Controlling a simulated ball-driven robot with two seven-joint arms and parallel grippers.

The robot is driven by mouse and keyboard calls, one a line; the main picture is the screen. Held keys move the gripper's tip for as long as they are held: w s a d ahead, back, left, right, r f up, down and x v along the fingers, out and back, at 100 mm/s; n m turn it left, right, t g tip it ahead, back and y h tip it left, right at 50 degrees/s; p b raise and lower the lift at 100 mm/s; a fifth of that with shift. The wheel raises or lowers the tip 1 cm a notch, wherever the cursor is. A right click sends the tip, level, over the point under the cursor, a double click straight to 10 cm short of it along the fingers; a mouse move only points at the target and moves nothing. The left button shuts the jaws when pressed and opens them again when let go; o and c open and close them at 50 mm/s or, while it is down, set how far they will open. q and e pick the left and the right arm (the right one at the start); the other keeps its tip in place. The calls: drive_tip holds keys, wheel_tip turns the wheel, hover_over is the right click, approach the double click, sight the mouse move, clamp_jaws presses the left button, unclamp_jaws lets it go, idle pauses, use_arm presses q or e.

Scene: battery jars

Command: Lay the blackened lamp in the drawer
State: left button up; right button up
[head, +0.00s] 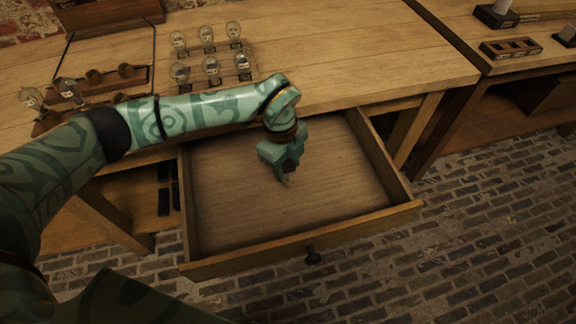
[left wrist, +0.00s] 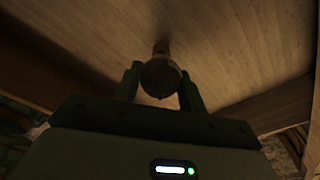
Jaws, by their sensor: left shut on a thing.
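The drawer (head: 225,210) is pulled open under the bench, and its visible floor is bare. My left gripper (head: 287,178) points down inside the drawer's outline, above the wooden floor. In the left wrist view its two fingers (left wrist: 160,92) are shut on a dark, rounded lamp (left wrist: 160,76) with a narrower end pointing away from the gripper. In the head view the lamp is mostly hidden by the gripper, with only a small tip below it. I cannot tell whether the lamp touches the drawer floor. My right gripper is not in view.
Several clear lamps (head: 211,66) stand in a rack on the bench, and more (head: 31,98) stand at the left by a wooden holder. The drawer's front wall (head: 330,237) and side walls surround the gripper. A second bench with a small wooden tray (head: 511,48) stands at the right.

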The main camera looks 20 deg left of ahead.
use_arm(q)
drive_tip(key=shift+f, duration=0.4)
drive_tip(key=shift+r, duration=0.15)
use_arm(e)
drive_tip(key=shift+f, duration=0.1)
use_arm(q)
drive_tip(key=o, duration=0.8)
drive_tip(key=shift+f, duration=0.2)
drive_tip(key=shift+o, duration=0.2)
wheel_tip(320, 180, up, 12)
drive_tip(key=a+p, duration=0.1)
drive_tip(key=p, duration=0.3)
drive_tip(key=shift+w+a+r, duration=0.15)
drive_tip(key=shift+w+a, duration=0.05)
drive_tip(key=shift+w, duration=0.05)
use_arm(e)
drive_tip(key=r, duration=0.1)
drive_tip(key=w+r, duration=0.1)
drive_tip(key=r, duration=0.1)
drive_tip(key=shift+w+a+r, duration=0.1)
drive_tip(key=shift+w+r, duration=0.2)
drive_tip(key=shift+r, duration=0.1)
